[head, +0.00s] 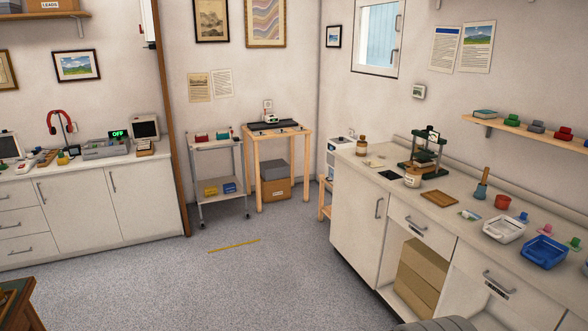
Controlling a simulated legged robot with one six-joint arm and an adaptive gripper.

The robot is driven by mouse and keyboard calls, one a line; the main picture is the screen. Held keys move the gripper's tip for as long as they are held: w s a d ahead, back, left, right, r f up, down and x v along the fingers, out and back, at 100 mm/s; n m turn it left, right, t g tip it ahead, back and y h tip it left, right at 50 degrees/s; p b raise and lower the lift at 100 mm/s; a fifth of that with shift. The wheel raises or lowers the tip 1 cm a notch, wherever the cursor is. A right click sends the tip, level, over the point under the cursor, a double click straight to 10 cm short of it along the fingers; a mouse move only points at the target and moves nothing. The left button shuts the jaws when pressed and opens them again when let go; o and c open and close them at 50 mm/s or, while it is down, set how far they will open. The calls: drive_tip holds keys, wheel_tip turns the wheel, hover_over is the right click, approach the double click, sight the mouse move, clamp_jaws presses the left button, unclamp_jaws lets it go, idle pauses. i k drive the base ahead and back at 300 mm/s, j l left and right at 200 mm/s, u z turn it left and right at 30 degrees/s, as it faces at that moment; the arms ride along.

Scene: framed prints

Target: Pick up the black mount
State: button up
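I cannot tell for certain which thing is the black mount. A small flat black piece (390,175) lies on the right counter (350,160), near its left end. A dark press-like stand (432,140) stands on the same counter just behind and right of it. A long flat black item (275,126) lies on top of the wooden table (258,142) at the back. My gripper is not in view, so its distance to any of these does not show.
The right counter also holds a brown bottle (361,146), a wooden tray (439,198), a white tub (504,229) and a blue tub (544,252). A metal trolley (215,145) stands left of the wooden table. The grey floor (230,285) is clear in the middle.

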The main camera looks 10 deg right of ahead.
sight(390, 173)
drive_tip(key=i+l+z, duration=0.1)
drive_tip(key=i, duration=1.45)
drive_tip(key=i+z, duration=0.15)
drive_tip(key=i, duration=0.35)
drive_tip(key=i+j+z, duration=0.2)
drive_tip(key=i, duration=0.25)
drive_tip(key=i+j+z, duration=0.15)
drive_tip(key=i, duration=0.35)
drive_tip(key=i+l+z, duration=0.1)
drive_tip(key=i+z, duration=0.15)
drive_tip(key=i, duration=0.5)
